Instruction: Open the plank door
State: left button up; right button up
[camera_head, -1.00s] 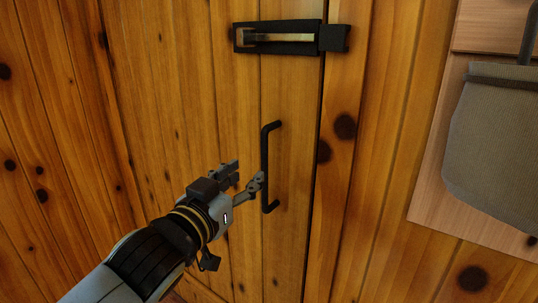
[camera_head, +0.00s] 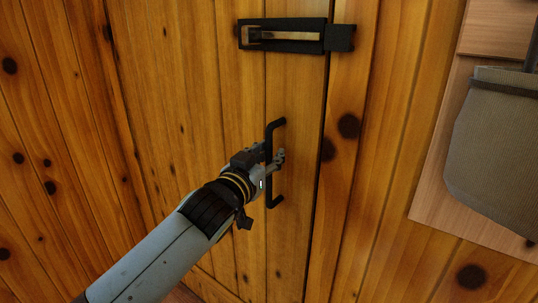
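The plank door (camera_head: 225,95) is made of knotty orange-brown boards and stands shut, its right edge along a dark vertical seam. A black bar handle (camera_head: 272,192) is fixed upright on it near that seam. My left gripper (camera_head: 270,156) is at the handle's middle, with one finger to the left of the bar and the other to its right. The fingers still look apart, and contact with the bar cannot be made out. A black latch (camera_head: 285,36) with a pale metal bar sits above the handle and reaches across the seam. My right gripper is not in view.
Right of the seam is a fixed plank wall (camera_head: 385,165). A grey fabric pouch (camera_head: 495,150) hangs there on a pale wooden board (camera_head: 440,190). More knotty planks (camera_head: 50,130) fill the left. The space before the door looks clear.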

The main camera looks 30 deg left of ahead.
pick_arm(q)
grip_shut()
jog(key=shift+s, duration=0.1)
dwell(0.3)
